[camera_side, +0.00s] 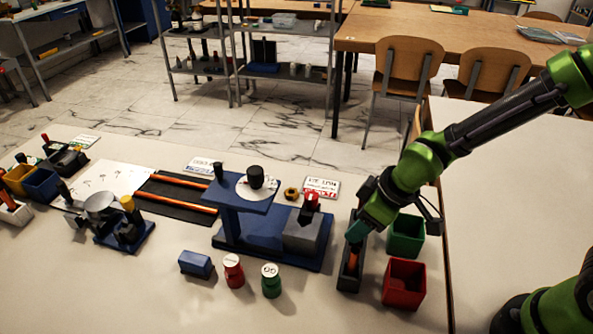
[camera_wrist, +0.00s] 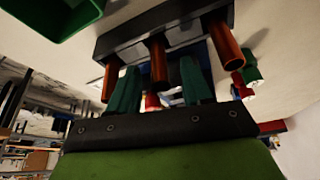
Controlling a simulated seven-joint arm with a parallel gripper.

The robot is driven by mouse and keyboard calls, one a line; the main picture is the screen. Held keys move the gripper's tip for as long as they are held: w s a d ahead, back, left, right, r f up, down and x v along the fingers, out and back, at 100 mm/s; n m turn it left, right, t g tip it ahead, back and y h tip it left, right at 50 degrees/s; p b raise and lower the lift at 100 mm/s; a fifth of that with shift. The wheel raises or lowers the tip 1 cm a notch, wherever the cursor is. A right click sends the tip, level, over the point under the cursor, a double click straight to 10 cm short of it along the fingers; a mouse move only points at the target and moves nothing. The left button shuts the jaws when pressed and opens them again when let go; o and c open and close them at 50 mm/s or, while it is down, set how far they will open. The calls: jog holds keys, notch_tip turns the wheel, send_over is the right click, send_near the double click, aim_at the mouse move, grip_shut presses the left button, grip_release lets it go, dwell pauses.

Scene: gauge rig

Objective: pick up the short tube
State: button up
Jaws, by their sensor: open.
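Three copper-orange tubes stand in a dark rack in the wrist view: a left tube (camera_wrist: 112,78), a middle tube (camera_wrist: 158,62) and a right tube (camera_wrist: 225,45). The view is angled, so I cannot tell for sure which is the short tube. The dark rack (camera_wrist: 125,35) also shows in the side view (camera_side: 347,280), with one orange tube (camera_side: 353,260) visible. My gripper (camera_wrist: 159,75) is open, its teal fingers on either side of the middle tube, with gaps visible. In the side view my gripper (camera_side: 357,232) is low over the rack and hides part of it.
A green bin (camera_side: 405,235) and a red bin (camera_side: 404,284) stand right of the rack. A blue gauge stand (camera_side: 265,240) is close on the left. Red (camera_side: 233,270) and green (camera_side: 271,281) cylinders and a blue block (camera_side: 196,264) sit in front.

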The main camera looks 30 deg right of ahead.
jog(key=shift+w+a+f, duration=0.15)
jog(key=shift+f, duration=0.3)
grip_shut()
